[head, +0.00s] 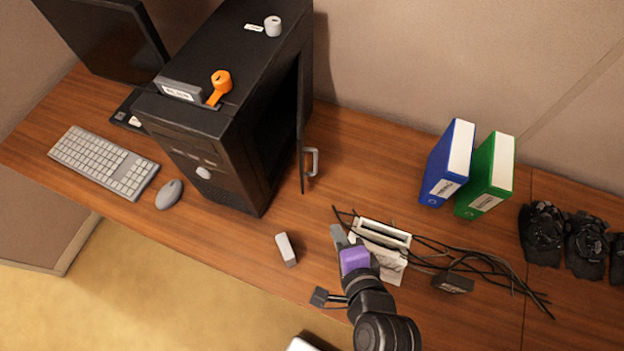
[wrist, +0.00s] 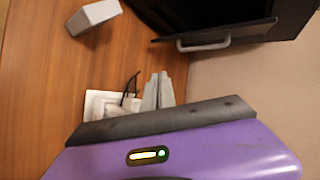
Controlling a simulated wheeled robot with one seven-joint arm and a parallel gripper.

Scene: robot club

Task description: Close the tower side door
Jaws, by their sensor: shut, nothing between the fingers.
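The black computer tower (head: 190,150) stands on the desk at the left of centre in the head view. Its side door (head: 301,140) is swung out from the tower's right side, leaving a dark gap. A grey handle (head: 313,161) is on the door's outer face. In the wrist view the door (wrist: 235,33) and its handle (wrist: 205,45) are at the top, beyond the fingers. My gripper (head: 337,234) is shut and empty over the desk, to the front right of the door and apart from it. It also shows in the wrist view (wrist: 158,90).
A small grey block (head: 286,249) lies left of my gripper. A white box (head: 385,236) and black cables (head: 480,262) lie beside and under my arm. Blue (head: 445,170) and green (head: 487,178) binders stand farther right. Desk between handle and gripper looks mostly clear.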

